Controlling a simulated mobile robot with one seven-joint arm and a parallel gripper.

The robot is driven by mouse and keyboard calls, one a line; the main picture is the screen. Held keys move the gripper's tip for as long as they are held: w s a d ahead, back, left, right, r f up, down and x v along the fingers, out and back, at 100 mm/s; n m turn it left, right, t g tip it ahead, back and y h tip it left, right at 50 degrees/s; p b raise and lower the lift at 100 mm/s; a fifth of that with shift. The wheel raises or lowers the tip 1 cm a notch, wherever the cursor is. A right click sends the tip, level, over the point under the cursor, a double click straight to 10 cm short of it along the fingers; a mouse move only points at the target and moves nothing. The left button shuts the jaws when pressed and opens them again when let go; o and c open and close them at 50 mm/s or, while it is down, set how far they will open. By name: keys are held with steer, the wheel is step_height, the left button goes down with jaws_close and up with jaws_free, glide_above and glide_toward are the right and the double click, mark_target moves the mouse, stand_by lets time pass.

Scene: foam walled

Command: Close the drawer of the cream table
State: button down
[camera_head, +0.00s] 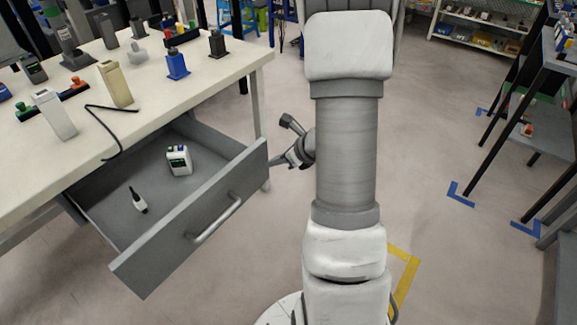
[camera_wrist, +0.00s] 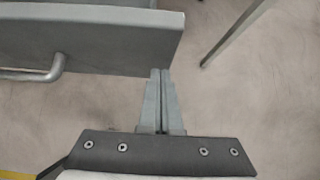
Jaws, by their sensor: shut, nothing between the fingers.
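The cream table (camera_head: 215,75) stands at the left in the head view. Its grey drawer (camera_head: 190,222) is pulled well out, with a bar handle (camera_head: 215,220) on its front. My gripper (camera_head: 274,166) is shut and empty, close to the right end of the drawer front. In the wrist view the fingers (camera_wrist: 160,74) are together, with their tips at the lower right corner of the drawer front (camera_wrist: 110,35). I cannot tell whether they touch it. The handle (camera_wrist: 40,72) shows at the left there.
Several objects and a black cable (camera_head: 118,130) are on the tabletop. Dark shelving (camera_head: 530,110) stands at the right. The floor (camera_head: 430,150) between is clear.

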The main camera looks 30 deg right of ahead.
steer(key=shift+w+a, duration=0.15)
steer(key=shift+w, duration=0.3)
